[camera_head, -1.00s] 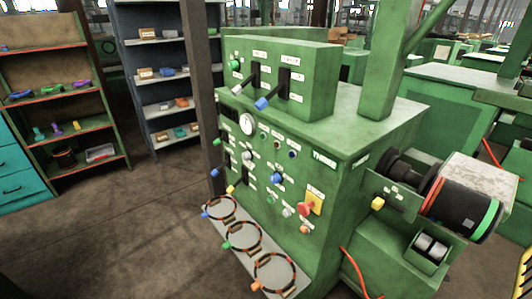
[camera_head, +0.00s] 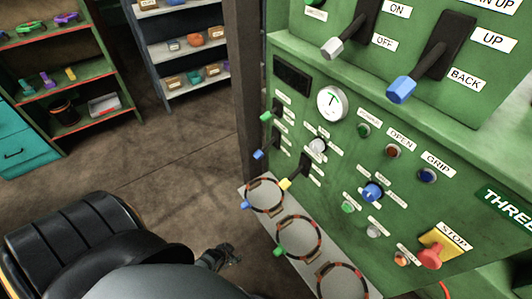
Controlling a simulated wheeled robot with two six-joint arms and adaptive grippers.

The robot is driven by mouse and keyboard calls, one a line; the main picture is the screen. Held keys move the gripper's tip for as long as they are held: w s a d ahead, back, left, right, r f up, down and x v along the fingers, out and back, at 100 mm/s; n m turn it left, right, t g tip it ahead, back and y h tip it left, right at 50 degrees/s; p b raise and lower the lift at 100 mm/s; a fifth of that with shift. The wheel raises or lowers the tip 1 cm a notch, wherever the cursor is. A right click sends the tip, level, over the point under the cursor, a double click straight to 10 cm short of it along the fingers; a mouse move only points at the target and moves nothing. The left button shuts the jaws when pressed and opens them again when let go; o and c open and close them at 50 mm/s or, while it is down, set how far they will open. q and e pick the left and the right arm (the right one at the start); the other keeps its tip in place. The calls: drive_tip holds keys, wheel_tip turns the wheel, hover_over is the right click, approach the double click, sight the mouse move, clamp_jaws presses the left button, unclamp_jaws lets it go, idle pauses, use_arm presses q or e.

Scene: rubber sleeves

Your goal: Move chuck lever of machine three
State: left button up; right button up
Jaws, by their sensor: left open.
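The green panel of machine three (camera_head: 460,215) fills the right side, with a "THREE" plate (camera_head: 505,212). On top are a white-tipped lever (camera_head: 333,47) by "ON" and "OFF" and a blue-tipped lever (camera_head: 402,88) by "UP" and "BACK". Lower left are small levers with green (camera_head: 266,117), blue (camera_head: 258,155) and yellow (camera_head: 286,184) tips; their labels are too small to read, so I cannot tell which is the chuck lever. My left gripper (camera_head: 226,257) is open, low, left of the panel and apart from the levers. My right gripper is out of view.
A ledge with several ringed plates (camera_head: 299,236) runs below the panel. A red stop button (camera_head: 431,256) is at lower right. A dark post (camera_head: 247,80) stands beside the machine. Shelves (camera_head: 75,80) stand at the back left. The floor (camera_head: 150,165) between is clear.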

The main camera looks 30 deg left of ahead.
use_arm(q)
drive_tip(key=w+r+m+t+b, duration=0.2)
drive_tip(key=w+r+t, duration=0.1)
drive_tip(key=w+r, duration=0.6)
drive_tip(key=m+t+b, duration=0.3)
drive_tip(key=t, duration=0.7)
approach(258, 156)
drive_tip(key=f, duration=0.1)
drive_tip(key=shift+y, duration=0.4)
drive_tip(key=w+b, duration=0.1)
drive_tip(key=w, duration=0.2)
drive_tip(key=w+b, duration=0.1)
drive_tip(key=w, duration=0.2)
drive_tip(key=w+a+b, duration=0.1)
drive_tip(key=w, duration=0.3)
drive_tip(key=shift+f, duration=0.15)
drive_tip(key=shift+w, duration=0.45)
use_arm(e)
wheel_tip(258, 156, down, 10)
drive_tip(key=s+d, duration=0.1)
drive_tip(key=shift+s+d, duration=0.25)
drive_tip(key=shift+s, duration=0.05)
use_arm(q)
drive_tip(key=shift+c, duration=0.2)
clamp_jaws()
